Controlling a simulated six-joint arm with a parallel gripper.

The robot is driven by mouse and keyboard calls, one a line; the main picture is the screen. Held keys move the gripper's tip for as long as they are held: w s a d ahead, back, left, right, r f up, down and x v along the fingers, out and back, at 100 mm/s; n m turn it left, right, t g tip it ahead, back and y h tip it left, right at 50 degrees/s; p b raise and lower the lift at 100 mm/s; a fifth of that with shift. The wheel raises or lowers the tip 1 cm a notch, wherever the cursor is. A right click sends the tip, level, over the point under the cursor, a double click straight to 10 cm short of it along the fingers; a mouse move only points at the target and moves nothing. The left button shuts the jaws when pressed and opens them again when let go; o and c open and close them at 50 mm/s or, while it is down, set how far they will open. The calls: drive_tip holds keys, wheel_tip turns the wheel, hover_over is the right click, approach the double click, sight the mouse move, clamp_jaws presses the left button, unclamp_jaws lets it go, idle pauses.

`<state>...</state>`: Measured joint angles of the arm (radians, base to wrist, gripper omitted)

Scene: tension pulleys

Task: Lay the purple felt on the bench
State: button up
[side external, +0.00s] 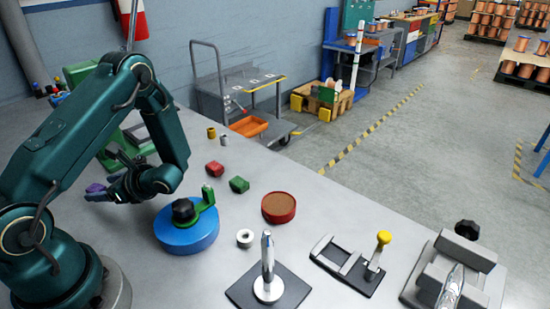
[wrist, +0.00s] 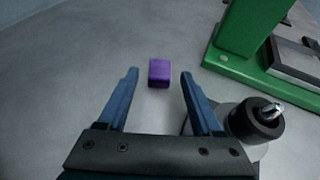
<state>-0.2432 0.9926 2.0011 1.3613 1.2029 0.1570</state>
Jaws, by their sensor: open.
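The purple felt (wrist: 159,72) shows in the wrist view as a small block-like piece on the grey bench (wrist: 60,90). It lies just beyond my gripper (wrist: 159,73), in line with the gap between the two fingers. The fingers are apart and nothing is between them. In the side view my gripper (side external: 112,190) is low over the bench (side external: 330,210) at the left. A purple patch of the felt (side external: 95,188) shows by the fingertips there; the fingers partly hide it.
A blue disc (side external: 187,236) with a green arm, red and green blocks (side external: 239,184), a brown-filled red dish (side external: 278,207) and a metal post (side external: 267,270) stand to the right in the side view.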

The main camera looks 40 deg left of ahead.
drive_tip(key=v, duration=1)
drive_tip(key=shift+w+d+r, duration=0.1)
drive_tip(key=shift+d, duration=0.25)
drive_tip(key=shift+d+r+n+h, duration=0.4)
drive_tip(key=shift+d+n, duration=0.05)
drive_tip(key=shift+n, duration=0.05)
drive_tip(key=d+r+n+t+h, duration=0.5)
drive_tip(key=d+n, duration=0.1)
drive_tip(key=d, duration=0.2)
drive_tip(key=s+d+r+n+t+h, duration=0.1)
drive_tip(key=d+r+n+t+h, duration=0.3)
drive_tip(key=d, duration=0.4)
drive_tip(key=shift+s+r+n+t+h, duration=0.35)
drive_tip(key=shift+n+t+h, duration=0.25)
drive_tip(key=shift+n+h, duration=0.45)
drive_tip(key=shift+o, duration=0.5)
drive_tip(key=shift+w+d+r+t+h, duration=0.1)
drive_tip(key=shift+d+r+t+h, duration=0.15)
drive_tip(key=shift+d+r+t, duration=0.1)
